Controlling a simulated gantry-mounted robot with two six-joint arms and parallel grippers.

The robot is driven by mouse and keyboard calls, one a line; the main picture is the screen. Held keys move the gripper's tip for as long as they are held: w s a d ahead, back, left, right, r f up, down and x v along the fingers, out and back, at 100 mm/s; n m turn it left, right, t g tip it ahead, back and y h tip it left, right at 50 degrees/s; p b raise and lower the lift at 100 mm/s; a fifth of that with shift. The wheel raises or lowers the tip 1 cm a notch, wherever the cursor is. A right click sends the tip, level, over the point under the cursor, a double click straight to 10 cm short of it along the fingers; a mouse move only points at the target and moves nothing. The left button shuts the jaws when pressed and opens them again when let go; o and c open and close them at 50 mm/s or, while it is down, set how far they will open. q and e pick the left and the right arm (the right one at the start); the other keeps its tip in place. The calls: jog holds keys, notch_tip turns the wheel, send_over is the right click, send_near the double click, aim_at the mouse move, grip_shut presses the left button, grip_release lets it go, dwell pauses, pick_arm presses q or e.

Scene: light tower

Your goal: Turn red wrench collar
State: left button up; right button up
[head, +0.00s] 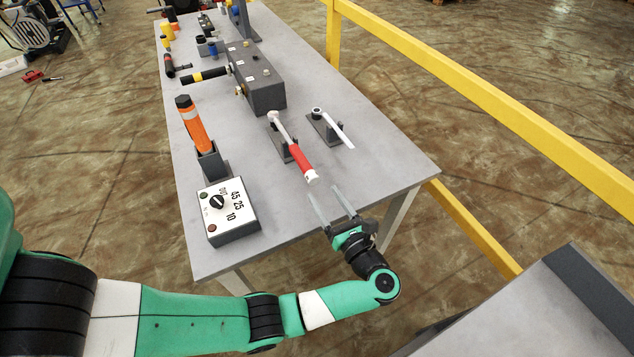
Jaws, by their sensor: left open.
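A torque wrench with a red handle section (303,160) lies on a small dark grey stand (284,150) on the table. Its silver shaft points away toward the back left, and its white-tipped near end points toward my gripper. My left gripper (331,199) is open and empty near the table's front right edge. Its two long grey fingers point at the wrench's near end, just short of it, with a small gap showing. My right gripper does not show.
A white-handled wrench (333,127) lies on its own stand to the right. To the left are a white control box (228,212) with a black knob and an orange-handled tool (192,123) in a holder. A grey box (257,77) stands farther back. A yellow railing (480,98) runs along the right.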

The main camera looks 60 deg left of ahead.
aim_at(315, 181)
pick_arm(q)
jog(key=a, duration=0.5)
jog(key=shift+s, duration=0.1)
grip_shut()
